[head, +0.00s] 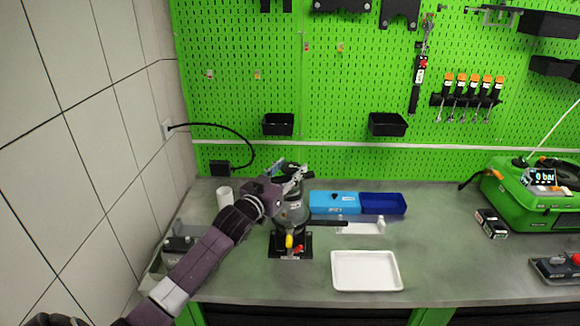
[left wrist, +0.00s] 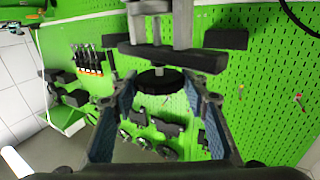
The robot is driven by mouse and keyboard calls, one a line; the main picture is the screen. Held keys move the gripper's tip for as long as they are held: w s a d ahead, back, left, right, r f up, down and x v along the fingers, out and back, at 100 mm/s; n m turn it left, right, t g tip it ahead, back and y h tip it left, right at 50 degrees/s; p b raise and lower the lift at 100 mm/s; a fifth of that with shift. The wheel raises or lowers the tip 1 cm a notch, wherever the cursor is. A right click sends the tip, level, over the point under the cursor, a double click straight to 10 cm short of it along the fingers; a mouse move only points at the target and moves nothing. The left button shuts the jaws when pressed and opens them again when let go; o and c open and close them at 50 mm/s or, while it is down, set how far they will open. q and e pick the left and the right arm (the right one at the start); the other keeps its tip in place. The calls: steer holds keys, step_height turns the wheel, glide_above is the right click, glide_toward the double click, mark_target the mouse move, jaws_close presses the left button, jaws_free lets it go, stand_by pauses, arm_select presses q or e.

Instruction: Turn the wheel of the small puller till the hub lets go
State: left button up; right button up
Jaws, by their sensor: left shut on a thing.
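The small puller (left wrist: 161,38) shows at the top of the left wrist view, with a grey bar, legs and a black round wheel (left wrist: 160,82) on its screw. My left gripper (head: 287,183) is at the top of the grey pump (head: 293,214) in the head view. In the left wrist view its blue-padded fingers stand on both sides of the wheel and are shut on it. In the head view the gripper and forearm hide much of the puller. Whether the hub is still seated cannot be seen. My right gripper is not in view.
The pump stands on a black base (head: 290,252) on the grey bench. A white tray (head: 367,271) lies to the right, with blue bins (head: 382,204) behind. A white cup (head: 225,197) stands to the left. A green case (head: 535,200) is at the far right.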

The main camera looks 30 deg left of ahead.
arm_select(q)
steer(key=shift+a+f+m+h+b, duration=0.1)
steer(key=shift+f+m+h+b, duration=0.15)
steer(key=shift+m+h, duration=0.55)
steer(key=shift+a+f+m+h+b, duration=0.1)
steer(key=shift+m+h+b, duration=0.3)
steer(key=shift+h, duration=0.7)
steer(key=shift+a+r+m+g+h+b, duration=0.15)
steer(key=shift+m+g+h+b, duration=0.1)
steer(key=shift+m+h, duration=0.6)
steer(key=shift+d+r+m+g+h+b, duration=0.2)
steer(key=shift+m+h, duration=0.25)
steer(key=shift+h, duration=0.7)
steer(key=shift+w+f+m+g+h+b, duration=0.15)
steer(key=shift+m+g+h+b, duration=0.3)
steer(key=shift+m+g+h, duration=0.6)
steer(key=m+h+b, duration=0.1)
steer(key=g+h+b, duration=0.1)
steer(key=h, duration=0.1)
steer(key=shift+f+m, duration=0.25)
steer(key=shift+m, duration=0.1)
steer(key=shift+m+g+h+b, duration=1.1)
steer(key=shift+g+h+b, duration=0.15)
steer(key=shift+b, duration=0.6)
steer(key=shift+d, duration=0.1)
steer(key=o, duration=1.2)
steer(key=shift+w+d+r, duration=0.1)
steer(key=shift+d, duration=0.05)
